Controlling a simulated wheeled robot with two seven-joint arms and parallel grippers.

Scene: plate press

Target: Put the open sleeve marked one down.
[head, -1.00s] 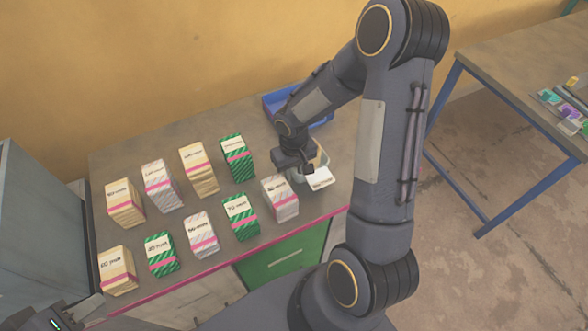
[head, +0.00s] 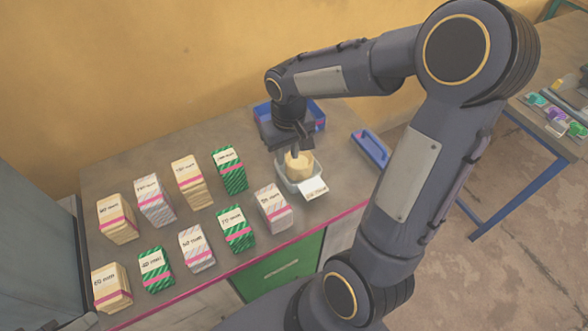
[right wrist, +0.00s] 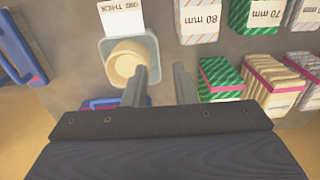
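A short cream round piece (head: 302,167) with a wide rim stands in a pale open tub (head: 287,183) near the right end of the bench. It also shows in the right wrist view (right wrist: 125,62), where its middle looks tan and sunken. A white card (head: 314,190) on the tub reads something like "one thick" in the right wrist view (right wrist: 122,18). My right gripper (head: 295,152) is just above and behind the piece. In the right wrist view its fingers (right wrist: 163,80) are apart with nothing between them; one overlaps the tub's edge. My left gripper is not clearly visible.
Two rows of striped and cream packs marked in mm, such as a green one (head: 237,230), stand left of the tub. A blue tray (head: 318,112) is behind my right gripper. A blue flat item (head: 371,150) lies right. Another table (head: 530,125) stands farther right.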

